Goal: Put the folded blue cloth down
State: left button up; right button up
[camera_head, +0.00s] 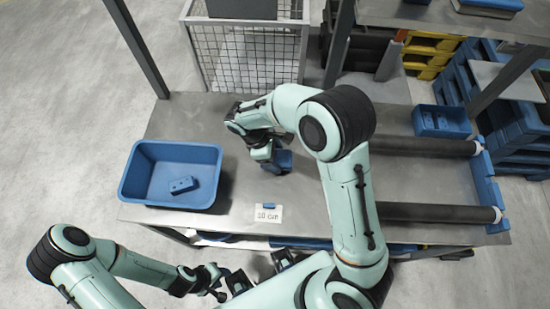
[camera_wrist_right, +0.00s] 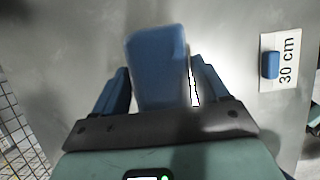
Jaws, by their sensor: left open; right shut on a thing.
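The folded blue cloth (camera_wrist_right: 157,62) is a blue block-like bundle between the two fingers of my right gripper (camera_wrist_right: 160,85) in the wrist view. In the head view the right gripper (camera_head: 273,160) is over the middle of the grey table, right of the blue bin, and partly hides the cloth (camera_head: 284,161). The gripper is shut on the cloth. I cannot tell whether the cloth touches the table. My left gripper (camera_head: 222,292) is open and empty near the bottom of the head view, in front of the table.
A blue bin (camera_head: 130,180) holding a blue block (camera_head: 182,185) stands at the table's left. A "30 cm" card (camera_head: 268,215) with a small blue piece lies near the front edge. Dark rollers (camera_head: 440,213) lie at the right. A wire cage (camera_head: 250,60) stands behind.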

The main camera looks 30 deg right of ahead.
notch_tip(320, 180, down, 2)
jog(key=shift+f, duration=0.1)
pick_arm(q)
jog(key=shift+s+f, duration=0.1)
